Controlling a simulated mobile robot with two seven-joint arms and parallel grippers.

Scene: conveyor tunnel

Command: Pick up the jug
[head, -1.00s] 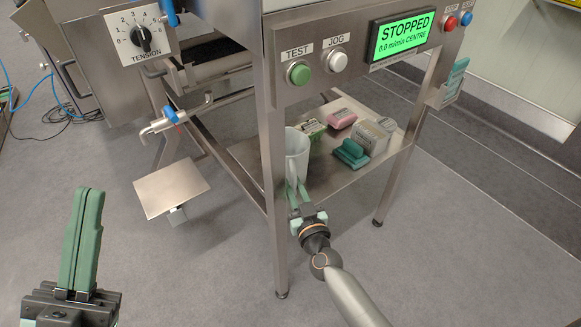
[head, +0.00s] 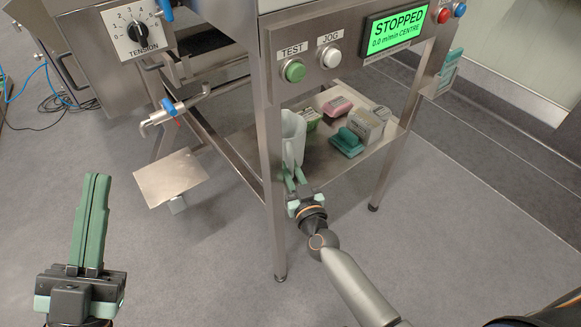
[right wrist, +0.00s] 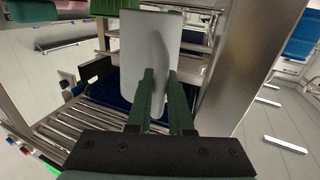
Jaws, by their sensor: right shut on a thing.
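The pale grey-white jug (head: 292,138) is upright at the left front corner of the lower shelf, just behind the stand's front leg, which hides part of it. I cannot tell whether its base touches the shelf. My right gripper (head: 298,182) is shut on the jug's handle from the front. In the right wrist view the jug (right wrist: 135,45) is beyond the fingers, with its handle between the fingertips (right wrist: 159,85). My left gripper (head: 90,185) is shut and empty, pointing up at the lower left, well away from the jug.
A metal plate (head: 168,178) juts out left. The floor in front is clear.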

